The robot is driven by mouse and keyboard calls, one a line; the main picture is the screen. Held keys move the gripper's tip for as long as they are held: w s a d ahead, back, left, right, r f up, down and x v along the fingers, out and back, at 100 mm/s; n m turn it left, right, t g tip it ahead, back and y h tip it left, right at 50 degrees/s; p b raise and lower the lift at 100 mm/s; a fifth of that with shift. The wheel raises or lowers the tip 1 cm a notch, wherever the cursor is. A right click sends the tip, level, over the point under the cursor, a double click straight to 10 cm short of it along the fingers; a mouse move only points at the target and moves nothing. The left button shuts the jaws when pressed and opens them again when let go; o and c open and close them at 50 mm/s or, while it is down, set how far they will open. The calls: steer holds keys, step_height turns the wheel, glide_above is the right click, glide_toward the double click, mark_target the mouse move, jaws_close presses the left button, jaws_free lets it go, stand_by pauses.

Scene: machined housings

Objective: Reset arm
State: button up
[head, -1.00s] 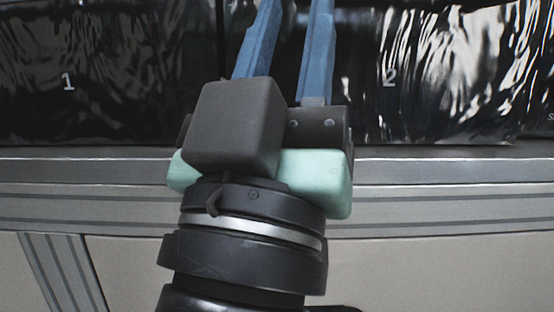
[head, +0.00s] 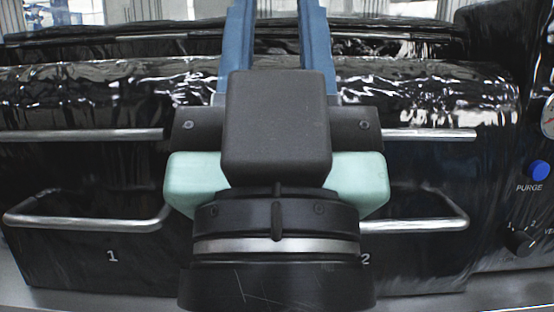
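My gripper (head: 277,20) is in the middle of the head view, pointing up the picture and away from me. Its two blue fingers stand apart with a gap between them, and no object shows in the gap. The fingertips run out of the top edge of the picture. The dark block and pale green body of the gripper hide the middle of the scene behind.
A glossy black machine front (head: 90,180) spans the view, with metal bar handles (head: 85,218) and the labels 1 and 2. A panel with a blue PURGE button (head: 539,170), a black knob (head: 519,243) and part of a gauge (head: 548,117) is at the right. A grey ledge runs below.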

step_height(320, 180, up, 16)
steer(key=p, duration=1.3)
steer(key=shift+f, duration=0.25)
